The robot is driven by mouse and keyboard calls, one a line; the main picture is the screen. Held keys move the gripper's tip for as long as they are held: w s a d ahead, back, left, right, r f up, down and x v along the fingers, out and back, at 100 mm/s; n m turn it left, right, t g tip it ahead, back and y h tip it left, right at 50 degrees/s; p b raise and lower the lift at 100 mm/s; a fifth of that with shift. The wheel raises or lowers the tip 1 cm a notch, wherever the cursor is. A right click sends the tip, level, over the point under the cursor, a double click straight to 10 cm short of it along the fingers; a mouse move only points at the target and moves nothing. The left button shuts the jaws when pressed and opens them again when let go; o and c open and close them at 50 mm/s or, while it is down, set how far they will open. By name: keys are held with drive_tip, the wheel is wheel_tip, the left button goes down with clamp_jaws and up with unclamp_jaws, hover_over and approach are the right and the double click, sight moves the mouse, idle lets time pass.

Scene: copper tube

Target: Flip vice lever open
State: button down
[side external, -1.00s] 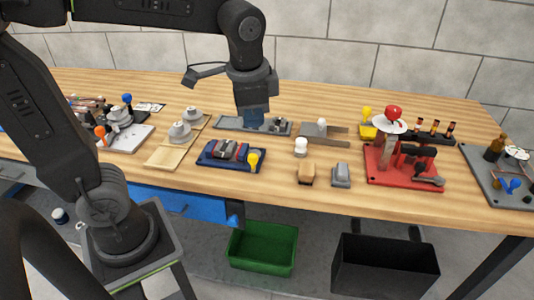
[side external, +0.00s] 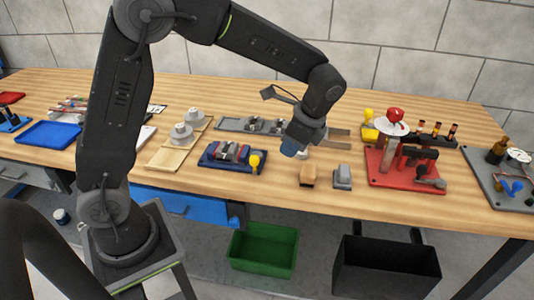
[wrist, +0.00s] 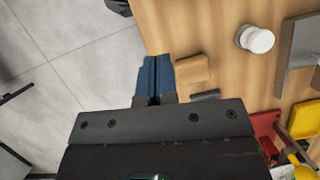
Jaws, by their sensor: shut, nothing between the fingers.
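My gripper (side external: 291,149) is shut and empty, its blue fingers pointing down above the table, right of the blue-based fixture. In the wrist view the fingers (wrist: 152,75) are pressed together. The blue-based fixture (side external: 207,161) carries grey and red jaw-like parts and a yellow-knobbed lever (side external: 255,161) at its right end; it looks like the vice, though I cannot be sure. A long grey fixture (side external: 232,124) lies behind it, partly hidden by my arm. Neither is clear in the wrist view.
A tan block (side external: 307,174) and a grey block (side external: 342,177) stand right of my gripper; the tan block (wrist: 191,70) shows beside the fingers in the wrist view. A red-based fixture (side external: 375,178) stands farther right. A green bin (side external: 263,250) and a black bin (side external: 385,268) are below the table.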

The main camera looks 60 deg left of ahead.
sight(255, 159)
drive_tip(key=x, duration=0.3)
drive_tip(key=shift+s+a+f, duration=0.1)
drive_tip(key=shift+f, duration=0.2)
drive_tip(key=shift+s+a+f, duration=0.1)
drive_tip(key=shift+s+a, duration=0.6)
drive_tip(key=shift+a, duration=0.3)
drive_tip(key=shift+s+a, duration=0.45)
drive_tip(key=shift+a, duration=0.2)
drive_tip(key=shift+s+a+m, duration=0.5)
drive_tip(key=shift+s+m, duration=0.1)
drive_tip(key=shift+s, duration=0.15)
drive_tip(key=shift+s+a+m+t, duration=0.1)
drive_tip(key=shift+s+m+t, duration=0.15)
drive_tip(key=shift+m+t, duration=0.2)
